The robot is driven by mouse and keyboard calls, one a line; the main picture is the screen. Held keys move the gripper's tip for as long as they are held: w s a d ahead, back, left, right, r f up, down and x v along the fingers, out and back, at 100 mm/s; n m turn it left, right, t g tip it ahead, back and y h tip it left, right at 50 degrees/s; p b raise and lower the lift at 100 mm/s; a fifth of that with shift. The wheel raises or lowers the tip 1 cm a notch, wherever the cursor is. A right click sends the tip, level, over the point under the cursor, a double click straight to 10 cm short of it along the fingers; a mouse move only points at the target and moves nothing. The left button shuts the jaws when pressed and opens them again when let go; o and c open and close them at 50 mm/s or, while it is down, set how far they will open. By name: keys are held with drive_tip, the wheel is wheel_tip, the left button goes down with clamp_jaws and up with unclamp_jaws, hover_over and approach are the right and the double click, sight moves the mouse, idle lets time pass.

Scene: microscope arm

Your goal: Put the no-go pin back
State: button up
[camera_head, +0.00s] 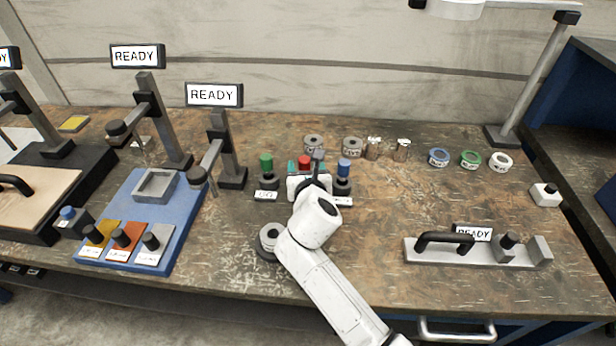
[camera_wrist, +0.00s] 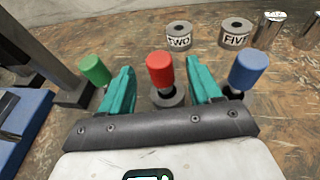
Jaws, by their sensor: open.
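The red-handled pin (camera_head: 304,161) stands upright in the middle of a row of three pins; it also shows in the wrist view (camera_wrist: 160,68). A dark round holder (camera_wrist: 168,98) is at its foot. Whether the pin is fully seated I cannot tell. My gripper (camera_head: 306,170) is open, with a teal finger on each side of the red handle, apart from it. The green-handled pin (camera_head: 266,161) stands left, behind a GO label (camera_head: 265,195). The blue-handled pin (camera_head: 344,166) stands right. My gripper hides the label in front of the red pin.
Grey rings marked TWO (camera_wrist: 179,36) and FIVE (camera_wrist: 235,32) lie behind the pins. A grey ring (camera_head: 268,240) lies beside my arm. A blue fixture base (camera_head: 135,205) stands left and a grey gauge bar (camera_head: 430,252) right.

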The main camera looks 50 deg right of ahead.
drive_tip(key=v, duration=0.6)
drive_tip(key=shift+a, duration=0.15)
